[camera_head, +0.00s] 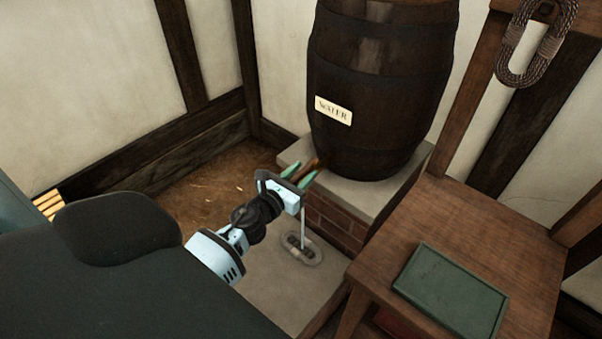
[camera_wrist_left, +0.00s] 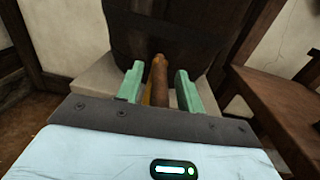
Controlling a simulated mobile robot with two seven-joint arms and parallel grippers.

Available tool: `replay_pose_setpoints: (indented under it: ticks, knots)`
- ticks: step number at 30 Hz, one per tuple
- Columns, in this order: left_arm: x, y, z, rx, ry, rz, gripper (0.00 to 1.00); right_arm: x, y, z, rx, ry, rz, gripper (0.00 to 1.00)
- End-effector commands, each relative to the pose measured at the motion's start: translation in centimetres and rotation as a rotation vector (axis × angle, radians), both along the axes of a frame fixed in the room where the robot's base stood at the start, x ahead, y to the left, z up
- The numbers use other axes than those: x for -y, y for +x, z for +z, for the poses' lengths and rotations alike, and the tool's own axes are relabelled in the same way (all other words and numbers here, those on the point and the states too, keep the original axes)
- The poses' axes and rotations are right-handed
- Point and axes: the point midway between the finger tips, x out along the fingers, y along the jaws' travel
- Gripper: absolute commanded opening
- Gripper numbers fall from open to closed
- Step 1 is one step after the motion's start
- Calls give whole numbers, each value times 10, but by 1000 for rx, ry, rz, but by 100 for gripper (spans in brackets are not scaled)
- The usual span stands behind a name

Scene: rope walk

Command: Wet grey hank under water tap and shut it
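A dark barrel (camera_head: 375,75) labelled WATER stands on a stone-topped brick plinth. Its brown wooden tap (camera_head: 314,165) sticks out low at the front and also shows in the left wrist view (camera_wrist_left: 159,85). My left gripper (camera_head: 298,173) is open, with its green fingers on either side of the tap and gaps beside it. A thin pale line, seemingly running water, drops from below the gripper to a small grey bundle (camera_head: 297,243) on the floor slab. The bundle looks like the grey hank but is too small to be sure. My right gripper is out of view.
A wooden bench (camera_head: 490,225) with a green tray (camera_head: 450,290) stands to the right. A brown-grey rope hank (camera_head: 538,65) hangs on the post above it. Walls with timber beams close off the back and left. Bare floor (camera_head: 210,180) lies left of the plinth.

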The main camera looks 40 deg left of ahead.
Motion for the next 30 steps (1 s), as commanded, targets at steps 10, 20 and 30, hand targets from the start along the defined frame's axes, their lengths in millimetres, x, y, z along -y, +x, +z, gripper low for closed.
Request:
replay_pose_setpoints:
  ticks: [10,20,30]
  knots:
    - [0,0,0,0,0,0,8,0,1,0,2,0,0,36]
    - [0,0,0,0,0,0,0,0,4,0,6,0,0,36]
    - [-5,0,-1,-1,4,-71,0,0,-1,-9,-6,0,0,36]
